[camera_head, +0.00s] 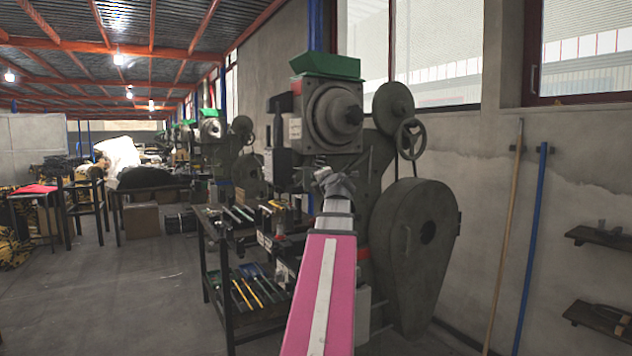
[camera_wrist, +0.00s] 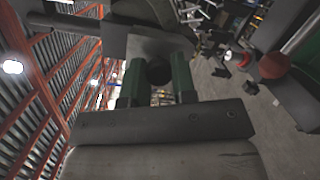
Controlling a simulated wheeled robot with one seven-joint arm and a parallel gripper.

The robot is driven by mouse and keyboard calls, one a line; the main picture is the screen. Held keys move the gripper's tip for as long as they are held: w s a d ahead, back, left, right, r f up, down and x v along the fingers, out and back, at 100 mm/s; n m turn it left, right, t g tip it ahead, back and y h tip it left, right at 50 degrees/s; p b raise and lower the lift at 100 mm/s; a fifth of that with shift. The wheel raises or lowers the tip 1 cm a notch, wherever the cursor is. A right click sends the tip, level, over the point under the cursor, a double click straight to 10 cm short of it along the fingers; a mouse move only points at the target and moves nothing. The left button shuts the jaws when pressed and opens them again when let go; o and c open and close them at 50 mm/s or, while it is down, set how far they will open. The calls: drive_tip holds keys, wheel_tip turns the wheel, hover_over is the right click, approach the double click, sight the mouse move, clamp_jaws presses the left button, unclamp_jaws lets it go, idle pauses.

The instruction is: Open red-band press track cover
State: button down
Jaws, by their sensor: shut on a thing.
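The near press (camera_head: 330,118) stands in the middle of the head view, dark grey with a green hopper on top. A small red patch (camera_head: 297,88) shows on its upper left side. My arm reaches up to the press, and my gripper (camera_head: 321,164) is small there, just below the round press head. In the wrist view my gripper (camera_wrist: 159,78) has two green fingers shut on a dark round knob (camera_wrist: 158,71). A grey plate-like part (camera_wrist: 160,45) lies just beyond the knob. I cannot tell how far the track cover stands open.
A large dark wheel guard (camera_head: 415,255) stands right of my arm. A bench (camera_head: 215,250) with several tools is at left. Two poles (camera_head: 505,230) lean on the right wall. The floor (camera_head: 120,290) at left is open.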

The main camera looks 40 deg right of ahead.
drive_tip(key=c, duration=0.9)
unclamp_jaws()
drive_tip(key=shift+w, duration=0.1)
drive_tip(key=v, duration=1.1)
drive_tip(key=shift+w, duration=0.1)
